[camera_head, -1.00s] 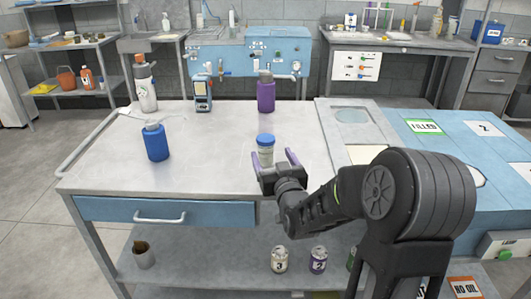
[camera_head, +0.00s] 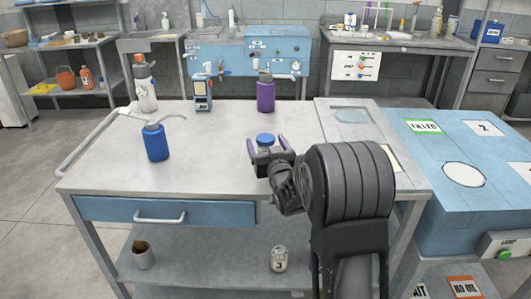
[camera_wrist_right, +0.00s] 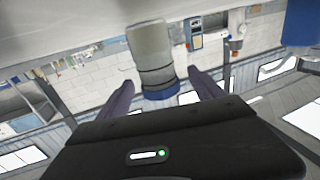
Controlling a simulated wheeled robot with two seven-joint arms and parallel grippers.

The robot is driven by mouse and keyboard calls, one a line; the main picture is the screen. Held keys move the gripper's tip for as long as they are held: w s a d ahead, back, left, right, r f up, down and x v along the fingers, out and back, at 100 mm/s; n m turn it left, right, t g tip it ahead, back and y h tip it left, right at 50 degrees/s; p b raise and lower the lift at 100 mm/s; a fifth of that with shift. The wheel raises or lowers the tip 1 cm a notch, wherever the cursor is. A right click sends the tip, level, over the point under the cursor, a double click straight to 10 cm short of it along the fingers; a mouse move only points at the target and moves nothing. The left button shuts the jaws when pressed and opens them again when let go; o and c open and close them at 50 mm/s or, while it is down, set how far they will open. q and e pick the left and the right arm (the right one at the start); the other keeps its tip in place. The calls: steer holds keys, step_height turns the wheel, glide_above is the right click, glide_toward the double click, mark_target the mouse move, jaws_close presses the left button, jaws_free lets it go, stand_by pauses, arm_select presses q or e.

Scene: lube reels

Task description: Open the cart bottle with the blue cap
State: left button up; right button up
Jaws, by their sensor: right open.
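The bottle with the blue cap (camera_head: 265,139) stands upright on the cart top (camera_head: 215,180), near its middle right. In the head view my right gripper hides most of its body. My right gripper (camera_head: 267,147) is open, with its purple fingers on either side of the bottle. The right wrist view is upside down. There the bottle's grey body (camera_wrist_right: 150,48) and its blue cap lie between the two spread fingers (camera_wrist_right: 160,92), with gaps on both sides. The cap is on the bottle. My left gripper is not in view.
A blue squeeze bottle (camera_head: 156,142) stands to the left on the cart, and a purple bottle (camera_head: 266,93) stands behind. A white bottle (camera_head: 145,82) and a small handheld meter (camera_head: 202,93) are at the back. The front left of the top is clear.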

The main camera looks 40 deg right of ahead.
steer(key=shift+c, duration=0.3)
steer(key=c, duration=1.6)
step_height(320, 180, up, 10)
steer(key=shift+r+p, duration=0.1)
steer(key=shift+p, duration=0.6)
steer(key=o, duration=0.9)
jaws_close()
steer(key=shift+s, duration=0.1)
